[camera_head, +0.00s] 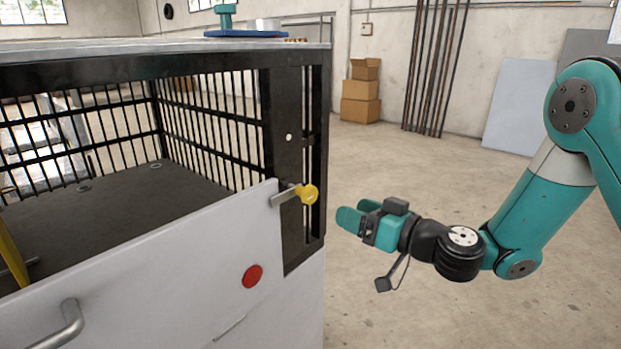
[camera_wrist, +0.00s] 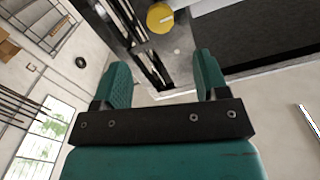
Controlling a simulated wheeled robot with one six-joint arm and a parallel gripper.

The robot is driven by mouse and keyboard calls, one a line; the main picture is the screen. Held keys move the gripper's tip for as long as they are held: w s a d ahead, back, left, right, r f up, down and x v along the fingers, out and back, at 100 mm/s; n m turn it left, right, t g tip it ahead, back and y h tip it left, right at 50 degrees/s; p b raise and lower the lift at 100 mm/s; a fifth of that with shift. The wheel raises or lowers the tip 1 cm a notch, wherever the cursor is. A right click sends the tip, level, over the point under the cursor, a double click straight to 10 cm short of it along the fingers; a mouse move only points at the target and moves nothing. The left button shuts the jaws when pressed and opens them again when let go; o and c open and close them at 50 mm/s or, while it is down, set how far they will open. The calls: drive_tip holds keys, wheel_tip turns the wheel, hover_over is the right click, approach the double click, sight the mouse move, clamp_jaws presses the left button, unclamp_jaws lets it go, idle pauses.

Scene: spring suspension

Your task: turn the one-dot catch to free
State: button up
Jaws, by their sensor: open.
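The catch is a yellow round knob (camera_head: 308,194) with a short metal bar (camera_head: 285,196) pointing left across the top corner of the white panel (camera_head: 170,240). A single white dot (camera_head: 289,137) marks the black post above it. My gripper (camera_head: 352,217) is open and empty, to the right of the knob and apart from it. In the wrist view, the yellow knob (camera_wrist: 160,17) is at the top, beyond my gripper's two spread fingers (camera_wrist: 161,62). The dot (camera_wrist: 177,51) also shows there, between the fingers.
The black barred cage (camera_head: 215,125) has a grey top holding a blue tray (camera_head: 245,33). A red disc (camera_head: 252,276) and a metal handle (camera_head: 62,326) are on the white panel. Cardboard boxes (camera_head: 360,100) stand far back. The floor around my arm is clear.

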sight(313, 196)
drive_tip(key=p+x, duration=0.4)
drive_tip(key=x, duration=0.7)
drive_tip(key=shift+w+a, duration=0.25)
clamp_jaws()
